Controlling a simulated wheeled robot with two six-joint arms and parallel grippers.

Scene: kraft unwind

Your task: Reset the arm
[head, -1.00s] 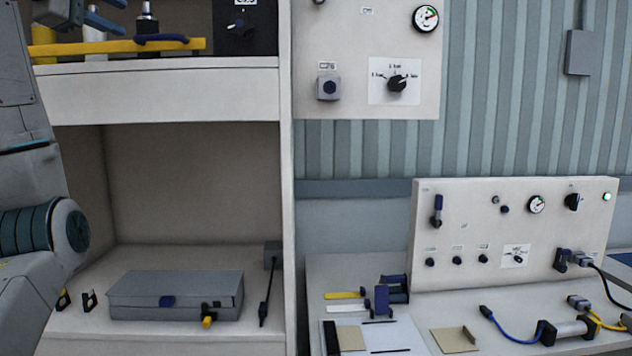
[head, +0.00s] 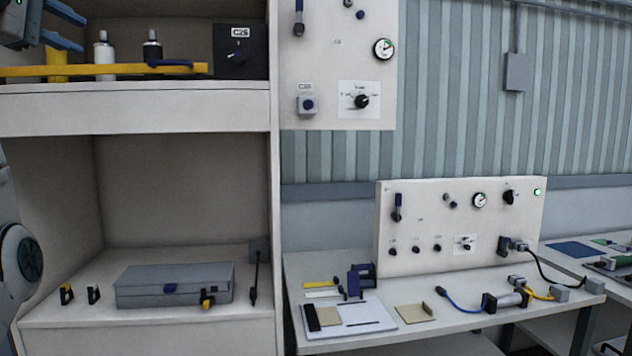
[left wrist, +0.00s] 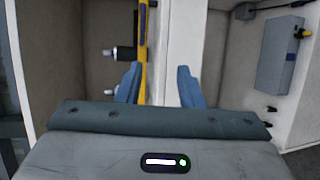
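My left gripper (head: 66,27) is at the upper left of the head view, in front of the upper shelf. Its two blue fingers are spread apart with nothing between them. In the left wrist view the open fingers (left wrist: 158,88) point at the shelf edge, and the yellow bar (left wrist: 143,50) lies behind the left finger. Part of my left arm shows at the left edge of the head view. My right gripper is in neither view.
The upper shelf (head: 150,107) holds a yellow bar (head: 110,70), a white bottle (head: 105,57), a dark bottle (head: 152,50) and a black box (head: 239,55). A grey case (head: 173,287) lies on the lower shelf. A workbench with a control panel (head: 460,215) stands at right.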

